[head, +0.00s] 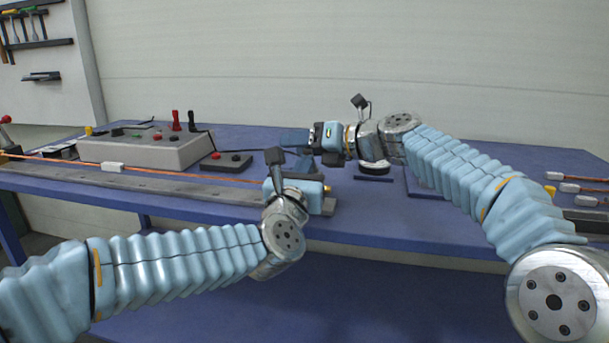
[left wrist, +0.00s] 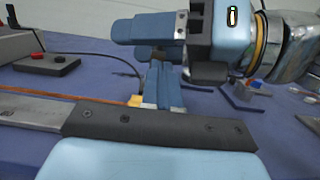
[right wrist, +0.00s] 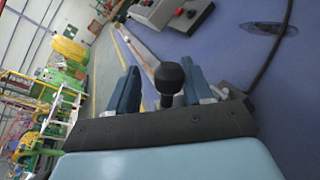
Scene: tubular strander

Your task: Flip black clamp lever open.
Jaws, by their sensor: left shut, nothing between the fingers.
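The black clamp lever's round knob (right wrist: 170,76) shows in the right wrist view between the two blue fingers of my right gripper (right wrist: 158,88), closer to the right-hand finger. The fingers stand apart; I cannot tell whether either touches the knob. In the head view my right gripper (head: 291,140) points left above the bench. My left gripper (left wrist: 163,80) has its blue fingers together and empty, just below the right gripper in the left wrist view. A small yellow-orange part (left wrist: 136,100) shows beside its fingers. The lever's base is mostly hidden by my grippers.
An orange strand (head: 160,170) runs along a grey rail (head: 150,184) at the bench's front edge. A grey control box (head: 145,150) and a small red-and-black button box (head: 226,160) stand to the left. Both my wrists are close together, leaving little room between them.

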